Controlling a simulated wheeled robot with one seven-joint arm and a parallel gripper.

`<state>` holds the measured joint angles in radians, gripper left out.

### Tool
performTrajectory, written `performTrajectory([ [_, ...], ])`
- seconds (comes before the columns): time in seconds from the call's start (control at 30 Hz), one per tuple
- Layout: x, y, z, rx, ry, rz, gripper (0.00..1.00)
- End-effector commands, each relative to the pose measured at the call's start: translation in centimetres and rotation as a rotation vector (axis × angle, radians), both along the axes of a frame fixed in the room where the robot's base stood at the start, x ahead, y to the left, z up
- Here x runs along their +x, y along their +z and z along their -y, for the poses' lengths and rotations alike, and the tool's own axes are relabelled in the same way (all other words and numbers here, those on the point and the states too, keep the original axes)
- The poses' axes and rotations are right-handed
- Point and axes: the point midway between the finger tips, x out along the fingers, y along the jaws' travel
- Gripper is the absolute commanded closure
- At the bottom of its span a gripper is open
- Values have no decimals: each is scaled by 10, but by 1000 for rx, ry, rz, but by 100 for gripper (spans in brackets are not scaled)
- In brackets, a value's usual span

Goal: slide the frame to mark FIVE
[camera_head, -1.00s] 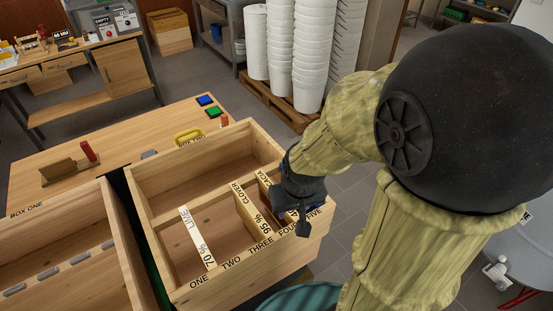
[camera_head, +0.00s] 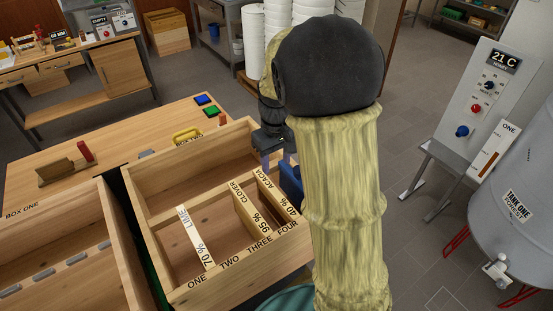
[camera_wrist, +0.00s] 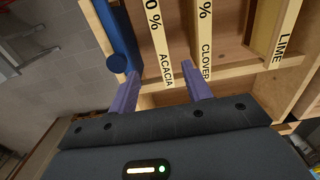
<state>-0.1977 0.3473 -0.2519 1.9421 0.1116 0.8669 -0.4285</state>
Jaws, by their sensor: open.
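The wooden box with marks ONE to FOUR visible (camera_head: 190,288) holds the LIME frame (camera_head: 196,238) near ONE, the CLOVER frame (camera_head: 249,217) near THREE and the ACACIA frame (camera_head: 277,194) near FOUR. Mark FIVE is hidden behind my arm. A blue part (camera_head: 291,183) sits right of ACACIA; the wrist view shows it as a blue bar with a round knob (camera_wrist: 117,63). My gripper (camera_head: 276,164) is open and empty above the box's right end. In the wrist view its fingers (camera_wrist: 163,78) stand apart, with the ACACIA frame (camera_wrist: 160,45) seen between them.
Box one (camera_head: 105,205) stands to the left. The wooden table (camera_head: 115,142) behind carries a yellow-handled item (camera_head: 187,134), blue (camera_head: 204,99) and green buttons (camera_head: 211,111). A metal tank (camera_head: 520,170) and control panel (camera_head: 485,90) stand at right. Stacked white buckets stand behind my arm.

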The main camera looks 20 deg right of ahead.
Motion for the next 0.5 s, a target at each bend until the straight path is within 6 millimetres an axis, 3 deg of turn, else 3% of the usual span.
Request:
performTrajectory([
  [0.27,0,-7,-1,0,1,0,51],
  [0.5,-1,-39,0,0,-1,-4,51],
])
